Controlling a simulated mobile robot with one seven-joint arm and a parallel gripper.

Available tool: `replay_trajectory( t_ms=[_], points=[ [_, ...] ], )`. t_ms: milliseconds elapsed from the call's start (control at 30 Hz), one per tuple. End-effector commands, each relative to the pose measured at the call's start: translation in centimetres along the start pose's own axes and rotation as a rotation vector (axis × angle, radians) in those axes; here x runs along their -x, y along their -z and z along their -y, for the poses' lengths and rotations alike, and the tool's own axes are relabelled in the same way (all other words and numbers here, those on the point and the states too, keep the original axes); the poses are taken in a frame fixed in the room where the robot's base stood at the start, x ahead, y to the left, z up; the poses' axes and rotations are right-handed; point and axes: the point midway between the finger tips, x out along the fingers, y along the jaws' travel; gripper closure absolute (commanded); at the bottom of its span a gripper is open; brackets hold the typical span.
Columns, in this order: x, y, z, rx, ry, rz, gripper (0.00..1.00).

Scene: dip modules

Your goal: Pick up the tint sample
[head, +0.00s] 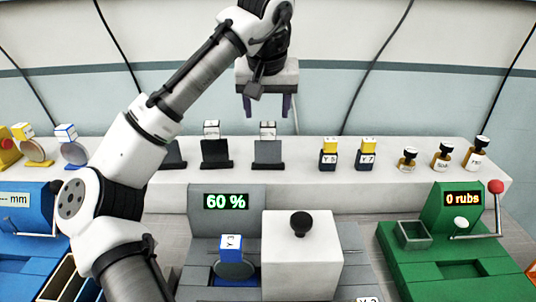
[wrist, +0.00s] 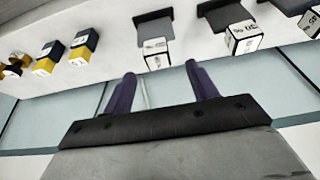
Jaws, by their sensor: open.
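Several dark tinted panels with white label cubes stand in a row on the white shelf. The rightmost one (head: 268,153) is mid-grey and also shows in the wrist view (wrist: 152,26). A darker one (head: 215,153) stands to its left and shows in the wrist view (wrist: 225,18); a third (head: 173,155) is partly hidden by my arm. I cannot tell which is the tint sample; the labels are hard to read. My gripper (head: 267,106) is open and empty, pointing down above the rightmost panel. In the wrist view its fingers (wrist: 160,72) are apart, with that panel's cube beyond the gap.
Yellow-and-dark blocks (head: 329,154) and small bottles (head: 443,155) stand right on the shelf (head: 300,190). A green machine (head: 440,260) reads 0 rubs. My arm crosses the left side.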

Motion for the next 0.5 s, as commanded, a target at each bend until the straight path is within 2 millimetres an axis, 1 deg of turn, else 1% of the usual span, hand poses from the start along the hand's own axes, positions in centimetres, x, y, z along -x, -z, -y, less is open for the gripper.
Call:
replay_trajectory(
  t_ms=[167, 267, 400, 500],
  points=[
    [-1.1, 0.0, 0.0, 0.001, 0.001, 0.0, 0.42],
    [-2.3, -0.2, 0.0, 0.001, 0.002, 0.002, 0.42],
    [-4.5, -0.4, -0.2, 0.001, 0.001, 0.001, 0.42],
    [-5.5, -0.4, -0.2, 0.0, 0.0, 0.0, 0.42]
  ],
)
